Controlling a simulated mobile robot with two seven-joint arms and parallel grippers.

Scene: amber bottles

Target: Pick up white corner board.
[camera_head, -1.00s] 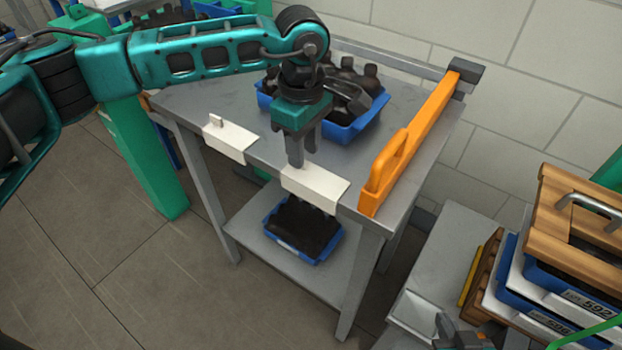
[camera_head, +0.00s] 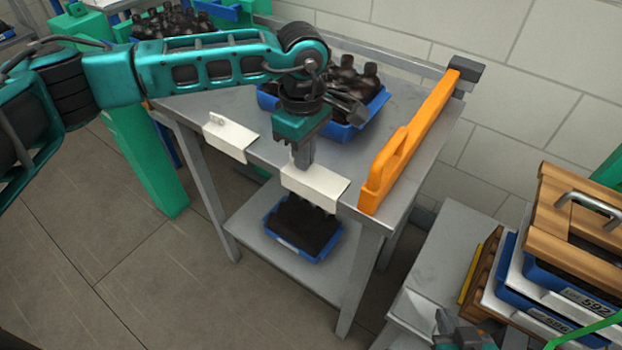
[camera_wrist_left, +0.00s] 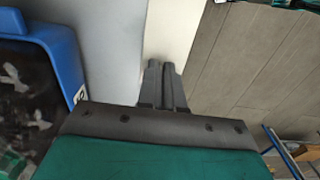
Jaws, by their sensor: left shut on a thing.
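A white corner board (camera_head: 322,188) is folded over the front edge of the grey table in the head view. It also shows in the left wrist view (camera_wrist_left: 176,28). My left gripper (camera_head: 304,164) points down at its upper edge and is shut on it. In the left wrist view the left fingers (camera_wrist_left: 163,68) are close together over the white board. A second white corner board (camera_head: 232,138) with a small tab sits on the same edge further left. Part of my right gripper (camera_head: 455,328) shows at the bottom; its jaws are unclear.
A blue crate of dark bottles (camera_head: 350,131) stands behind my left gripper. An orange bar (camera_head: 412,140) runs along the table's right side. Another blue crate (camera_head: 292,252) is on the lower shelf. Stacked crates (camera_head: 560,290) stand at the right.

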